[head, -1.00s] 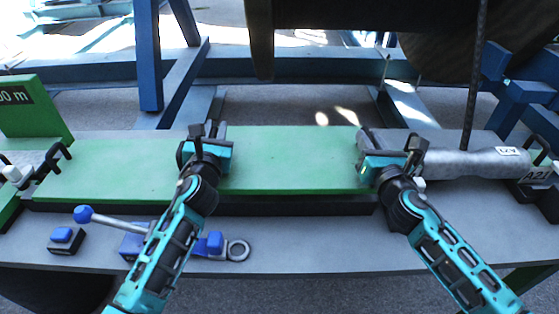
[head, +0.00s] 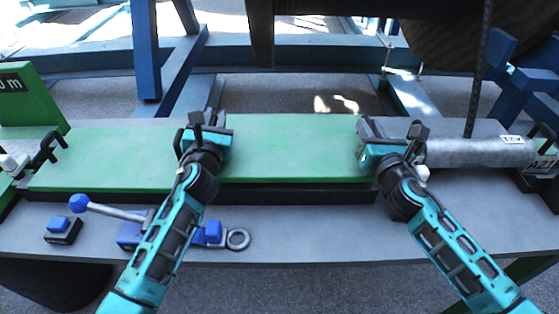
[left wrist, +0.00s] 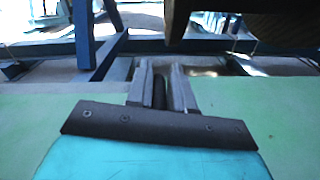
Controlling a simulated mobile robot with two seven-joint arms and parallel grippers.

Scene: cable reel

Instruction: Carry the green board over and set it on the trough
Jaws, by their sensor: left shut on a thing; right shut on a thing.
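The long green board (head: 290,150) lies level along the bench, with a dark strip below its front edge. My left gripper (head: 214,121) is shut on the board left of its middle, with its fingers at the far edge. The left wrist view also shows the board (left wrist: 245,105) on both sides of the fingers (left wrist: 162,88). My right gripper (head: 366,128) is shut at the board's right end. A grey rounded metal piece (head: 470,151), perhaps the trough, runs right from there. What lies under the board is hidden, so I cannot tell whether it rests on anything.
A blue-knobbed lever (head: 115,211) and a small blue-topped box (head: 63,229) are on the grey bench (head: 330,230) in front. Black clamps stand at left (head: 45,150) and right. A green upright (head: 30,95) is at left. Blue frame beams (head: 300,60) and a hanging cable (head: 475,90) are behind.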

